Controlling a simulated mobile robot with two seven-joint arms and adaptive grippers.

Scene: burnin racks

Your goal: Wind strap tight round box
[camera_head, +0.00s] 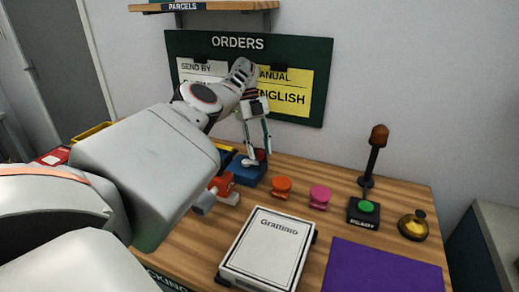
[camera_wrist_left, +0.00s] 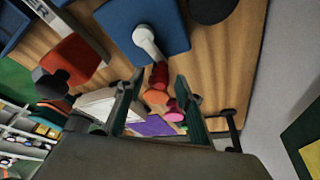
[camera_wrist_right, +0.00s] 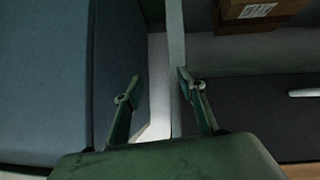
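A flat white box labelled "Graltimo" (camera_head: 268,245) lies on the wooden table; its pale top also shows in the left wrist view (camera_wrist_left: 97,104). I cannot make out a strap around it. Behind it stands a blue block (camera_head: 246,178) with a white crank arm (camera_wrist_left: 148,42) and red knob (camera_wrist_left: 159,75). An orange-red device with a grey knob (camera_head: 222,186) sits beside the box, partly hidden by my left arm. My left gripper (camera_head: 256,142) is open above the crank, fingers pointing down near the red knob. My right gripper (camera_wrist_right: 152,92) is open and empty, away from the table.
An orange spool (camera_head: 281,186) and a pink spool (camera_head: 320,196) stand behind the box. An ORDERS board (camera_head: 320,85) hangs behind.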

